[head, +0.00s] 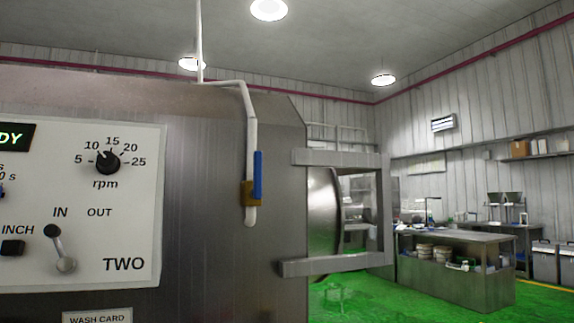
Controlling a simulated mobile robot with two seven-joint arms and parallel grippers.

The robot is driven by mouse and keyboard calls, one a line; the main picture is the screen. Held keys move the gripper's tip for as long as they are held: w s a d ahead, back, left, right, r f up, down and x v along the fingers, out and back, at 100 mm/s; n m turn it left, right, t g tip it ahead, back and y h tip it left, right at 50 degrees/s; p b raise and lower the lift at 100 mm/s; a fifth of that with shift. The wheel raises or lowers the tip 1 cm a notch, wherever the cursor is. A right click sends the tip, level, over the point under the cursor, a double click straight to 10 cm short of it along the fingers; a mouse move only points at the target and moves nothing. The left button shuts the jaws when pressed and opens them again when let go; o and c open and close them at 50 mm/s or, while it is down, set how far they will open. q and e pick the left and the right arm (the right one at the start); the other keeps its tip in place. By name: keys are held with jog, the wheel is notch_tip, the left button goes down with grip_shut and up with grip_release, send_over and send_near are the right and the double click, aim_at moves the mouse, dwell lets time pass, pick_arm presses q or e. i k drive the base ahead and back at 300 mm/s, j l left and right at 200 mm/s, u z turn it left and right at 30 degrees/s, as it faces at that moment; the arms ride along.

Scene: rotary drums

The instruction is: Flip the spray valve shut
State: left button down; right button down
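The spray valve shows in the head view as a brass-coloured body (250,193) on a white pipe (250,120) that comes down the right part of the steel drum housing. Its blue lever (258,174) points straight up, in line with the vertical pipe. The pipe's open lower end is just below the valve body. Neither of my grippers is in view, and nothing touches the lever.
A control panel (130,220) marked TWO, with an rpm knob (108,162) and an IN/OUT lever (60,248), is left of the valve. A steel frame (383,210) juts out at right. Green floor (370,302) and a steel bench (455,270) lie beyond.

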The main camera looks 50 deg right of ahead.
aim_at(256, 193)
jog(key=l, duration=5.5)
jog(key=k, duration=0.05)
